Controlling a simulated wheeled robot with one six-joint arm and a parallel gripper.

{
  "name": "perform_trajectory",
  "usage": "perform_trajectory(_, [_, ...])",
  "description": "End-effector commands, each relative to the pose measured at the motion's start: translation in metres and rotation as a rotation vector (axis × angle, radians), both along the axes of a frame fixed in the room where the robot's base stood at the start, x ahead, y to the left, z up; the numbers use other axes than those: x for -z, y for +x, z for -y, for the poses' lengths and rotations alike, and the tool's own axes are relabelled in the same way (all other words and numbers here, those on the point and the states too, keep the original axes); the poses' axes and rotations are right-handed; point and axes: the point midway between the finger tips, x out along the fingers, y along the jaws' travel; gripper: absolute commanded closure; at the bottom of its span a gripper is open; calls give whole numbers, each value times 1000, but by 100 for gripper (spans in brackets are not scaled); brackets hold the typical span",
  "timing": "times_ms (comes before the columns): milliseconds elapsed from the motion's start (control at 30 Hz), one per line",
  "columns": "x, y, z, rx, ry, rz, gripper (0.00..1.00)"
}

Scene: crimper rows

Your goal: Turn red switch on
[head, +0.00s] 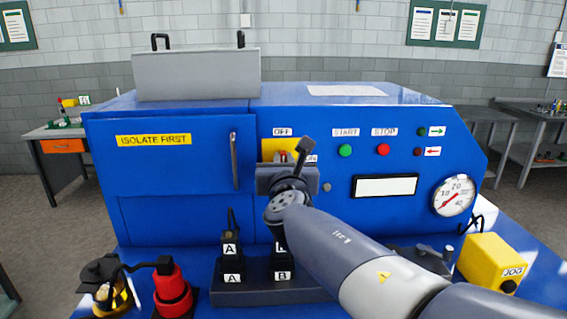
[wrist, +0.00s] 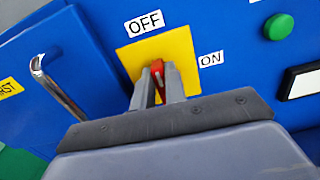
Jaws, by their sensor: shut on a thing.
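The red switch (wrist: 157,72) sits on a yellow plate (wrist: 178,48) on the blue machine front. An OFF label (wrist: 145,24) is above the plate and an ON label (wrist: 211,59) is at its right. My gripper (wrist: 157,82) is shut on the red switch, with a grey finger on each side of it. The switch's visible end points up, roughly toward OFF; its lower part is hidden between the fingers. In the head view my gripper (head: 283,158) covers most of the switch and part of the yellow plate (head: 268,146).
A bar handle (head: 234,161) stands out from the door left of the plate. Green (head: 345,151) and red (head: 383,150) buttons are to the right. Black blocks marked A (head: 232,262) and B stand below, beside a red cylinder (head: 172,288). A yellow JOG box (head: 490,262) is at right.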

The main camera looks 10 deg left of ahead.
Motion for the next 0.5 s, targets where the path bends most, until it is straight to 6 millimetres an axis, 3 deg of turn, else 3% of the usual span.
perform_trajectory(500, [6,1,5,0,359,-91,100])
